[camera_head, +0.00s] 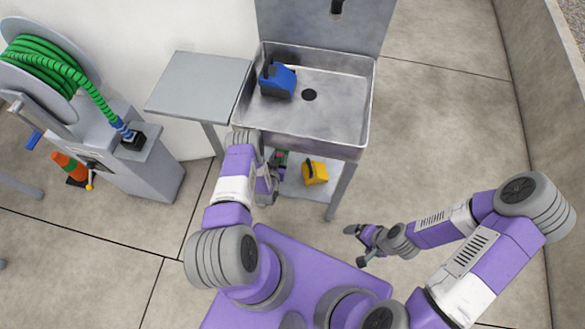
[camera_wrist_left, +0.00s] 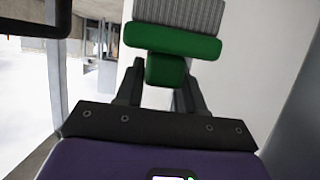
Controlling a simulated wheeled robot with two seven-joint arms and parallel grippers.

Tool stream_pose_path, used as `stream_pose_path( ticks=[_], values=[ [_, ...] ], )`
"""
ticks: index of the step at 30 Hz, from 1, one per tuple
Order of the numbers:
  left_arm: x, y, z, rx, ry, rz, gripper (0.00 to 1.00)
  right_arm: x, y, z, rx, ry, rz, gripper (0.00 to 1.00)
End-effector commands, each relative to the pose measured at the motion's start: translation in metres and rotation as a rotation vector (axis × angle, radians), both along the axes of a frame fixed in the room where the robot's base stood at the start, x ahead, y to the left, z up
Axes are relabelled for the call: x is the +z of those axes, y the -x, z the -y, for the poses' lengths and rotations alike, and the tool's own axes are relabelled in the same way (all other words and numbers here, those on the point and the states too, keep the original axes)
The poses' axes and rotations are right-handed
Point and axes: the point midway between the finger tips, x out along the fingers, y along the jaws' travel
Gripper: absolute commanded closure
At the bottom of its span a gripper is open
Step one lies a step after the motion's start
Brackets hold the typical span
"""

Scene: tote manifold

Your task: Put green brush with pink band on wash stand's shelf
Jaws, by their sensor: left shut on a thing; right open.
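My left gripper (camera_head: 275,172) is shut on the green brush (camera_head: 281,158), just under the front edge of the wash stand's basin. In the left wrist view the brush (camera_wrist_left: 172,44) shows a green body gripped between the fingers (camera_wrist_left: 160,85), with grey bristles beyond. A small reddish spot shows on it in the head view; the band is not clear. The wash stand (camera_head: 361,110) has a lower shelf (camera_head: 293,188), partly hidden by the basin and my left arm. My right gripper (camera_head: 357,243) is open and empty, away from the stand.
A yellow item (camera_head: 315,172) stands on the lower shelf, right of the brush. A blue item (camera_head: 278,81) is in the basin. A grey side table (camera_head: 199,87) adjoins the stand. A green hose reel (camera_head: 42,65) is at left. Floor at right is clear.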

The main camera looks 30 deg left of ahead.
Motion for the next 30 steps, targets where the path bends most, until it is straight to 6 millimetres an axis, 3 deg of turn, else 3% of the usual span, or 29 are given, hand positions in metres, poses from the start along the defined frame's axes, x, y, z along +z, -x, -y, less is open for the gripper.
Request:
stream_pose_path(
  ticks=[1,3,11,16,28,29,30],
  values=[
    [-0.016,0.000,0.001,-0.001,0.001,-0.001,0.95,-0.010,0.000,0.000,0.000,0.000,0.000,0.06],
    [-0.029,0.000,0.001,-0.002,0.000,-0.001,0.95,-0.016,0.000,0.000,0.000,0.000,0.000,0.06],
    [-0.049,0.000,0.001,-0.004,-0.001,0.000,0.95,-0.026,0.000,0.000,0.000,0.000,-0.001,0.06],
    [-0.075,0.000,0.001,-0.004,0.000,-0.001,0.95,-0.041,0.000,0.000,0.000,0.000,0.000,0.06],
    [-0.080,0.000,0.001,-0.004,0.000,-0.001,0.95,-0.040,0.000,0.000,0.000,0.000,0.000,0.06],
    [-0.080,0.000,0.001,-0.004,0.000,-0.002,0.57,-0.040,0.000,0.000,0.000,0.000,0.000,0.06],
    [-0.080,0.000,0.001,-0.004,0.000,-0.002,0.51,-0.040,0.000,0.000,0.000,0.000,0.000,0.06]
  ],
)
